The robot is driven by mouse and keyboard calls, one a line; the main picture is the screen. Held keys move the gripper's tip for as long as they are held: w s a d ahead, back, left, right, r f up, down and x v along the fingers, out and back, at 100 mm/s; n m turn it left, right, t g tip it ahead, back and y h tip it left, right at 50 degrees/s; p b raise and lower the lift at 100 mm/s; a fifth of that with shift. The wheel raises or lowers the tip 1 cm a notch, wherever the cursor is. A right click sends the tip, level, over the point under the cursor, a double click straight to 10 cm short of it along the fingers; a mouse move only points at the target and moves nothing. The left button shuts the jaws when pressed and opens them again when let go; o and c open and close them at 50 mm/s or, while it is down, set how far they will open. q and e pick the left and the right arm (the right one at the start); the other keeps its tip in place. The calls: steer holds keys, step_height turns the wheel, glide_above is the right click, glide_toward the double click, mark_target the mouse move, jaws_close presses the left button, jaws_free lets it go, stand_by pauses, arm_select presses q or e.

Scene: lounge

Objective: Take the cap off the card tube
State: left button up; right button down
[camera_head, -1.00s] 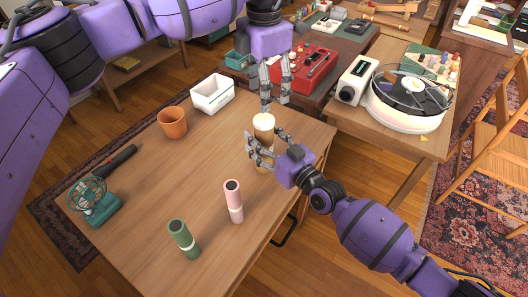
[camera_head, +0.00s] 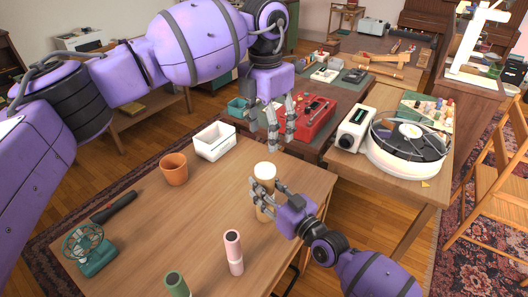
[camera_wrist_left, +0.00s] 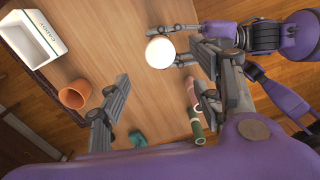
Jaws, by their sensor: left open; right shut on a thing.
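The card tube (camera_head: 263,214) is tan and stands upright near the table's right edge. Its pale cap (camera_head: 265,170) is on its top end and also shows from above in the left wrist view (camera_wrist_left: 160,52). My right gripper (camera_head: 260,196) is shut on the tube below the cap, its fingers hiding part of the tube. My left gripper (camera_head: 282,147) is open and empty, fingers pointing down, just above and slightly right of the cap in the head view. In the left wrist view, its spread fingers are apart from the cap.
The wooden table (camera_head: 190,225) also holds a terracotta pot (camera_head: 173,170), a white bin (camera_head: 215,141), a teal fan (camera_head: 92,252), a black-handled object (camera_head: 114,207), a pink cylinder (camera_head: 234,254) and a green one (camera_head: 177,286). A turntable (camera_head: 408,146) stands on another table at right.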

mark_target(263, 168)
arm_select(q)
steer(key=f+n, duration=0.1)
steer(key=f, duration=0.2)
steer(key=f+n, duration=0.2)
steer(key=f, duration=0.2)
steer(key=f+n, duration=0.2)
steer(key=f, duration=0.1)
steer(key=shift+s+a+f, duration=0.1)
steer(key=shift+a+f, duration=0.1)
steer(key=shift+a, duration=0.2)
steer(key=c, duration=1.3)
steer(key=shift+r, duration=0.15)
steer(key=shift+c, duration=0.2)
steer(key=shift+r, duration=1)
